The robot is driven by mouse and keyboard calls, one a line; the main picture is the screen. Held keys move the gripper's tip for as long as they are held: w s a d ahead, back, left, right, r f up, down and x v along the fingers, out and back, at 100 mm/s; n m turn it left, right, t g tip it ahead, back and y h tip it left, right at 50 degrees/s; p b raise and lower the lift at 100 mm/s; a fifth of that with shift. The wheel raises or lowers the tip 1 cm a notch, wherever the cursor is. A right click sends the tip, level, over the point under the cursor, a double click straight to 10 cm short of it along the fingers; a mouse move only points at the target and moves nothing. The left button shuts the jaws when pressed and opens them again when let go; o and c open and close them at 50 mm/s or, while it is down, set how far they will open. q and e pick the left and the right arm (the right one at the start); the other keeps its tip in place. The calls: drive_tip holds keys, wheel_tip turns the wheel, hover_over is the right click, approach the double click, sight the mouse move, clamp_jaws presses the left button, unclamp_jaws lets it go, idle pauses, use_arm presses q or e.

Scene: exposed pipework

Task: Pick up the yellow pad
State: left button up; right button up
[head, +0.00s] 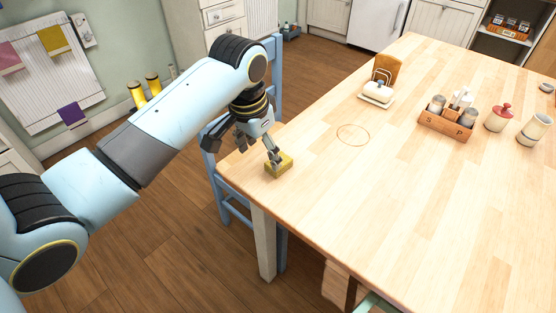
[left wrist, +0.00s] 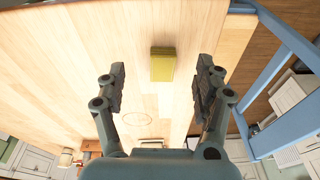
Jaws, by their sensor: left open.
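The yellow pad (head: 283,168) lies on the wooden table near its left edge in the head view. In the left wrist view the yellow pad (left wrist: 162,64) shows ahead of the fingers, in line with the space between them. My left gripper (head: 264,148) is just above the pad in the head view, pointing down, and one finger overlaps the pad there. In the left wrist view my left gripper (left wrist: 161,85) has its fingers wide apart with nothing between them. I cannot tell whether a finger touches the pad. My right gripper is not in view.
The wooden table (head: 400,185) is clear around the pad. Farther back stand a white dish (head: 376,93), a wooden caddy (head: 444,126) with shakers, a red-lidded pot (head: 498,118) and a cream jug (head: 535,128). A blue chair (head: 277,85) stands against the left edge.

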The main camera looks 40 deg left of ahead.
use_arm(q)
drive_tip(key=w, duration=0.1)
drive_tip(key=w+f, duration=0.1)
drive_tip(key=w, duration=0.1)
drive_tip(key=w+f, duration=0.1)
drive_tip(key=w, duration=0.1)
drive_tip(key=shift+w+a+f+b, duration=0.25)
drive_tip(key=shift+b, duration=0.1)
drive_tip(key=f, duration=0.5)
drive_tip(key=shift+w+d+b, duration=0.3)
drive_tip(key=shift+b, duration=0.05)
drive_tip(key=shift+f, duration=0.35)
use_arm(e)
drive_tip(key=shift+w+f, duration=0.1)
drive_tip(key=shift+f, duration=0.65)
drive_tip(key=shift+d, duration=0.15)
